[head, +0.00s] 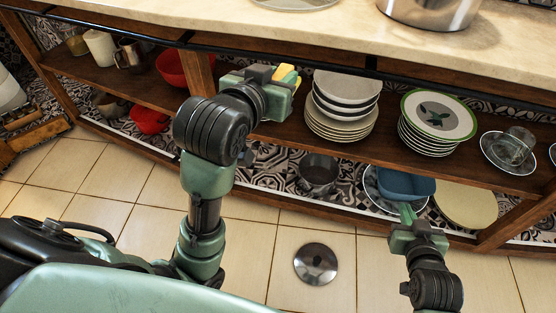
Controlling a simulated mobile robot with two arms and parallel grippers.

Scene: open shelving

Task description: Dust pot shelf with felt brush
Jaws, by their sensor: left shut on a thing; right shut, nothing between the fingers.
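My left gripper (287,83) is at the upper shelf, left of the stacked plates. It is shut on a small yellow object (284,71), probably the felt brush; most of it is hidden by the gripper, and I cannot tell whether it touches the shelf. The lower pot shelf (264,190) has a patterned surface and holds a grey pot (318,173) near its middle. My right gripper (407,214) is shut and empty, low at the front of this shelf, just in front of a blue dish (404,184).
White bowls and plates (340,120) and green-rimmed plates (436,116) fill the upper shelf, with a glass cup (515,146) at right. A red bowl (171,66) stands left of the divider (201,70). A round lid (316,263) lies on the tiled floor.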

